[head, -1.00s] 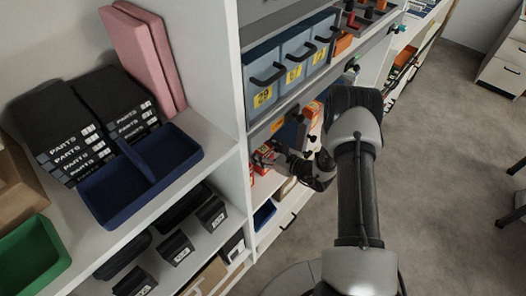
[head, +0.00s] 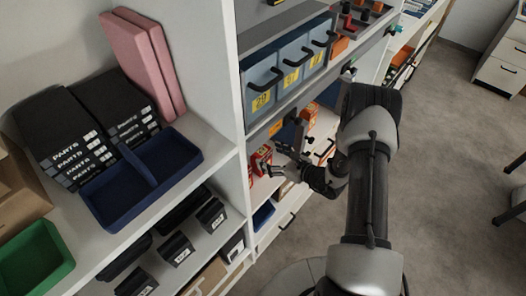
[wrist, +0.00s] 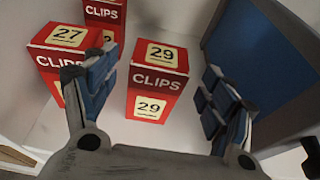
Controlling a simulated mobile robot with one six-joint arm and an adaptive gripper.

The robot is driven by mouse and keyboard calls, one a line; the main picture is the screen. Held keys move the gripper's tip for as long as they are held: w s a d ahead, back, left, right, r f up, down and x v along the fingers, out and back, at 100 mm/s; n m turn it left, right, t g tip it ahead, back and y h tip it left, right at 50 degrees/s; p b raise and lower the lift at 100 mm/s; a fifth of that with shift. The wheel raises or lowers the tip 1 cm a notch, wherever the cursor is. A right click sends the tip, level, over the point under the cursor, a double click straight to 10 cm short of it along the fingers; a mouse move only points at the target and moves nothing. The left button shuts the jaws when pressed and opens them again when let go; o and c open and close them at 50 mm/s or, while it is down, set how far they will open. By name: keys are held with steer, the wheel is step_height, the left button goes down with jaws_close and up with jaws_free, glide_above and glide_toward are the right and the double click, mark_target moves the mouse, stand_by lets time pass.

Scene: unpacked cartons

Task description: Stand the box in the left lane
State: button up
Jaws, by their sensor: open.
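In the wrist view a red-and-white CLIPS box (wrist: 158,82) marked 29 stands upright between and beyond the fingertips of my gripper (wrist: 158,80). The gripper is open and nothing is held. A second red box (wrist: 66,58) marked 27 stands to the left, partly hidden by the left finger. A third CLIPS box (wrist: 105,14) stands behind them, cut off by the frame's top. In the head view my gripper (head: 279,164) is at the shelf opening beside the red boxes (head: 260,160). Lane borders cannot be made out.
A dark blue panel (wrist: 262,52) stands right of the boxes, close to the right finger. The white shelf upright (head: 208,75) is left of the opening in the head view. Blue bins (head: 262,92) hang above. An orange box (head: 309,114) is farther along.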

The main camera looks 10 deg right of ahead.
steer(key=p+v, duration=0.1)
steer(key=v, duration=0.6)
stand_by(0.4)
